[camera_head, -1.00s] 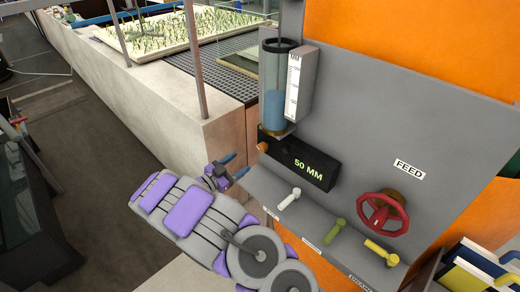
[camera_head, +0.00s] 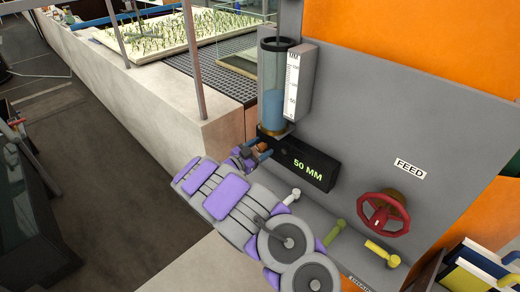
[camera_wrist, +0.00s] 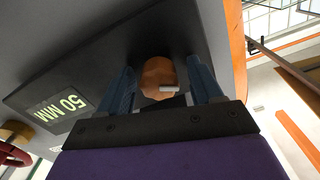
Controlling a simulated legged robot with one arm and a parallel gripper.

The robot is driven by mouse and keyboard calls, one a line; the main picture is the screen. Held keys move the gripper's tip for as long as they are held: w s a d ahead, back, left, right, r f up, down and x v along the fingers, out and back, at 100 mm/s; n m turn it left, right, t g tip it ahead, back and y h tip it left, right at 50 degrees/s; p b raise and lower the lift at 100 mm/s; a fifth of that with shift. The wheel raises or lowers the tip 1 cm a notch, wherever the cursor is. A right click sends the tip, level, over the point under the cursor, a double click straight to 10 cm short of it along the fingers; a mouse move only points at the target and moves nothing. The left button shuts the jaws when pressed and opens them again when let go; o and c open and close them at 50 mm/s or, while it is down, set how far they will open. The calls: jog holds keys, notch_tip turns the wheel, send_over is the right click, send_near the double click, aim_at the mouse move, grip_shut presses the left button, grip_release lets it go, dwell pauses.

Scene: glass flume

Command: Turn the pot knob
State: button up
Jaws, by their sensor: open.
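The pot knob (camera_wrist: 158,76) is a small round orange-brown knob with a pale pointer mark, on the left end of the black box (camera_wrist: 85,75) that reads "50 MM". In the wrist view my gripper (camera_wrist: 163,85) is open, with one blue finger on each side of the knob. I cannot tell whether the fingers touch it. In the head view my gripper (camera_head: 262,151) is at the left end of the black display box (camera_head: 300,162), and the knob (camera_head: 263,148) shows partly between the fingers.
Below the box are a white lever (camera_head: 292,197), a green lever (camera_head: 334,231) and a yellow lever (camera_head: 383,252). A red handwheel (camera_head: 383,213) sits to the right under the "FEED" label. A clear cylinder with blue liquid (camera_head: 273,98) stands just above the box.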

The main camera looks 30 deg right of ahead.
jog(key=c, duration=1)
jog(key=shift+c, duration=0.2)
jog(key=shift+m, duration=0.4)
jog(key=o, duration=1)
jog(key=shift+o, duration=0.2)
jog(key=p+v, duration=0.1)
jog(key=v, duration=1.6)
jog(key=shift+a+p, duration=0.25)
jog(key=shift+p, duration=0.15)
